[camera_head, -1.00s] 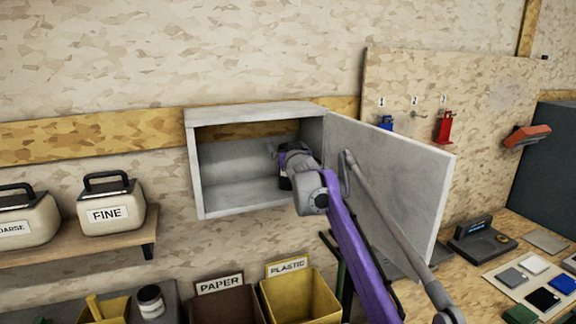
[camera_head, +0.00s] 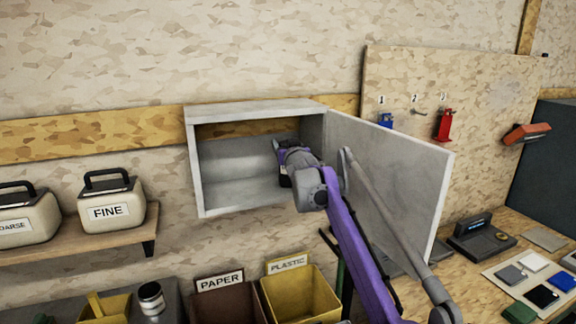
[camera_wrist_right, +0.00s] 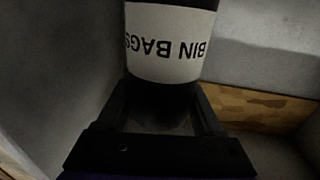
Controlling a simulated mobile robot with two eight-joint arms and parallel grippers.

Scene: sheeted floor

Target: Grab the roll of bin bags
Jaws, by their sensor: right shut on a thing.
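The roll of bin bags (camera_wrist_right: 165,45) shows in the right wrist view, dark with a white band printed "BIN BAGS", upside down there. My right gripper (camera_wrist_right: 160,100) is shut on the dark part of the roll beside the band. In the head view my right gripper (camera_head: 283,160) is inside the open grey wall cabinet (camera_head: 197,170), near its right side. The roll is mostly hidden behind the gripper and wrist in that view. My left gripper is not in view.
The cabinet door (camera_head: 400,180) stands open to the right, close beside my right arm. A paper bin (camera_head: 228,305) and a plastic bin (camera_head: 300,295) stand below. A shelf (camera_head: 90,245) with labelled boxes is at left.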

